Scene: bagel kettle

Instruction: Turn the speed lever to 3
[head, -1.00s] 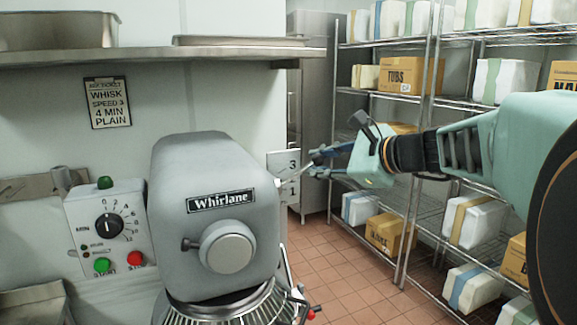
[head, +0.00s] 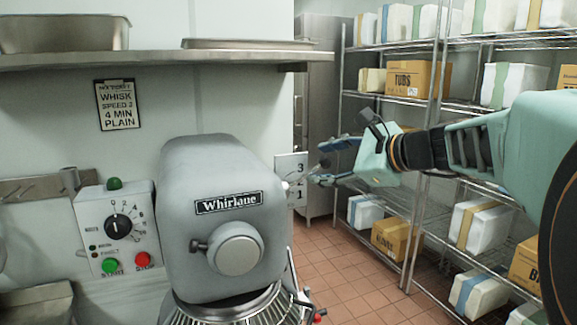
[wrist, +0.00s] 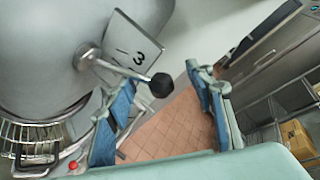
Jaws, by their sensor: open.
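The grey Whirlane mixer (head: 215,175) stands left of centre in the head view. A number plate (head: 291,165) on its right side shows a 3 above a 1; the middle number is hard to read. In the wrist view the speed lever (wrist: 122,69) is a metal rod with a black knob (wrist: 162,85), passing beside the plate (wrist: 146,42). I cannot tell which number it points at. My gripper (head: 321,164) is open beside the plate. In the wrist view my gripper (wrist: 163,85) has its blue fingers on either side of the knob, with no clear contact.
A control box (head: 117,227) with a dial and buttons is left of the mixer. A sign (head: 118,105) on the wall reads whisk, speed 3, 4 min, plain. A wire bowl guard (wrist: 35,140) is below the mixer head. Wire shelves (head: 425,185) with boxes stand at right.

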